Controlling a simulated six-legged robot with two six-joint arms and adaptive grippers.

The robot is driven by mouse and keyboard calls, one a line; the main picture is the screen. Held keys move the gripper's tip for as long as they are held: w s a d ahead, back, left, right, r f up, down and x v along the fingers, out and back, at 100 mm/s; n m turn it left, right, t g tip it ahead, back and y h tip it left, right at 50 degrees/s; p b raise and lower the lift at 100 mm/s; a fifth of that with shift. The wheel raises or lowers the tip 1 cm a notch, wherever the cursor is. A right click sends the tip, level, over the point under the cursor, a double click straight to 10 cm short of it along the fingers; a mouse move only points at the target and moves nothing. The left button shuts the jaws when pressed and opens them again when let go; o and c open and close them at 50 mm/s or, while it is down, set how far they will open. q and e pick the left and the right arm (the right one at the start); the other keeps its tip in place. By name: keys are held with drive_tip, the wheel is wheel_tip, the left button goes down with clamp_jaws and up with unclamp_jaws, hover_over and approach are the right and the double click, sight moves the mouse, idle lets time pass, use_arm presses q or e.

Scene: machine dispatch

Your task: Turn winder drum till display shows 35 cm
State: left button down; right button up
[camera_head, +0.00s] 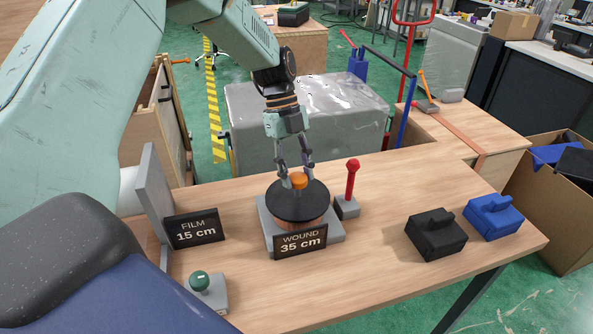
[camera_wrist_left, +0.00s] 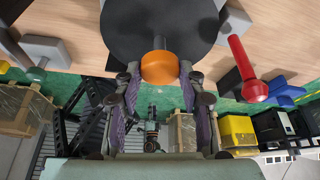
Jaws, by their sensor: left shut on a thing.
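The winder drum (camera_head: 297,207) has a black disc top and a copper-brown side, and it sits on a grey base (camera_head: 268,232) on the wooden table. Its orange knob (camera_head: 299,181) stands up off the disc, and it also shows in the left wrist view (camera_wrist_left: 159,68). My left gripper (camera_head: 298,177) comes down from above and is shut on the orange knob, with a finger on either side. The display (camera_head: 300,241) in front of the drum reads "WOUND 35 cm". My right gripper is not in view.
A sign (camera_head: 193,229) reading "FILM 15 cm" stands left of the drum. A red-knobbed lever (camera_head: 351,182) stands close on its right. A green button (camera_head: 200,281) is near the front. Black (camera_head: 436,235) and blue (camera_head: 494,217) blocks lie at right.

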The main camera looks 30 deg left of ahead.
use_arm(q)
drive_tip(key=shift+w+r, duration=0.15)
drive_tip(key=shift+r, duration=0.05)
drive_tip(key=c, duration=1.1)
unclamp_jaws()
drive_tip(key=shift+c, duration=0.2)
drive_tip(key=o, duration=0.4)
drive_tip(key=shift+f, duration=0.1)
drive_tip(key=shift+c, duration=0.2)
drive_tip(key=v, duration=1.2)
